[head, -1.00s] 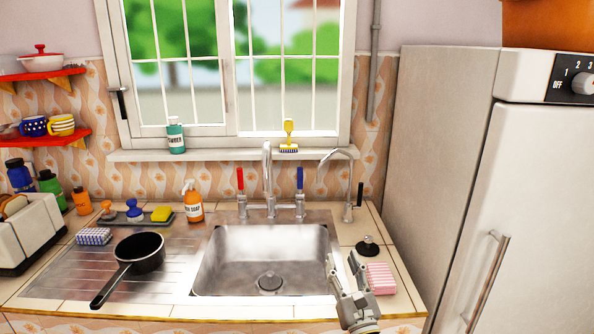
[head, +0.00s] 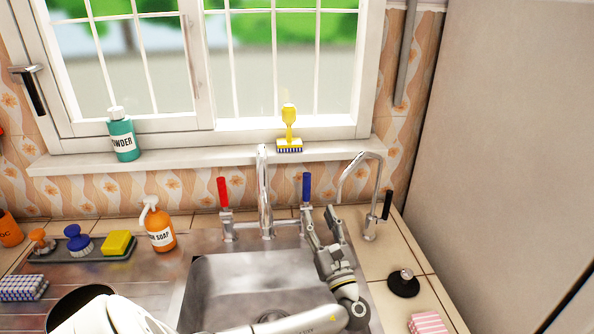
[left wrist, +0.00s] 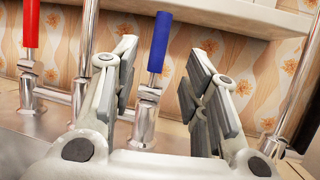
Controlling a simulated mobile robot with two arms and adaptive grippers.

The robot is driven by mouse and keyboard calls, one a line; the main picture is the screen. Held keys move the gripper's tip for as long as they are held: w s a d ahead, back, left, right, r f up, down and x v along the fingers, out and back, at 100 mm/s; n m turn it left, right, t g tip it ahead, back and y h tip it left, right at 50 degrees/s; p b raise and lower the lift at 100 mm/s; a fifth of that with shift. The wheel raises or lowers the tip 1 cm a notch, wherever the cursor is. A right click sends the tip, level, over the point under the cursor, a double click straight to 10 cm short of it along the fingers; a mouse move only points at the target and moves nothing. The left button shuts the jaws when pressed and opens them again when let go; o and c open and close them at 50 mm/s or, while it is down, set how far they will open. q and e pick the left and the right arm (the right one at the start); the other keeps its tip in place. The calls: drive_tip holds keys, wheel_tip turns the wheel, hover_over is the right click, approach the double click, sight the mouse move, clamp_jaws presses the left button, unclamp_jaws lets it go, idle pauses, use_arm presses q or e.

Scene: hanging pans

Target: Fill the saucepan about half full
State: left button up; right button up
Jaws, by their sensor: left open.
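The black saucepan (head: 75,298) is at the lower left of the head view on the drainer, mostly hidden by my white left arm and the frame edge. My left gripper (head: 320,214) is open and empty at the back right of the sink, close to the blue tap handle (head: 306,187). In the left wrist view the blue handle (left wrist: 160,42) stands upright between the spread fingers, seemingly beyond them; I see no contact. The red handle (head: 223,192) is left of the spout (head: 265,195). No water stream shows. My right gripper is out of view.
The sink basin (head: 215,285) lies below the spout, partly covered by my arm. A second thin tap (head: 370,200) with a black handle stands close to the right of my gripper. A soap bottle (head: 159,228) and a yellow sponge (head: 117,243) are at left.

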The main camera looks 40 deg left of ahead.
sight(308, 187)
use_arm(q)
drive_tip(key=a+r, duration=0.1)
drive_tip(key=w+a+r+p, duration=0.1)
drive_tip(key=a+r, duration=0.1)
drive_tip(key=shift+w+a, duration=0.15)
drive_tip(key=shift+w, duration=0.25)
drive_tip(key=x, duration=0.2)
drive_tip(key=p+x, duration=0.1)
drive_tip(key=x, duration=0.2)
drive_tip(key=shift+w+a+f, duration=0.2)
drive_tip(key=shift+a+f, duration=0.05)
drive_tip(key=shift+a, duration=0.15)
drive_tip(key=shift+w+a+r+p, duration=0.15)
drive_tip(key=shift+a+r+p, duration=0.05)
drive_tip(key=shift+a+p, duration=0.1)
clamp_jaws()
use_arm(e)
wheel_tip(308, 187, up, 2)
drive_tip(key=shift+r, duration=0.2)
use_arm(q)
drive_tip(key=shift+f, duration=0.1)
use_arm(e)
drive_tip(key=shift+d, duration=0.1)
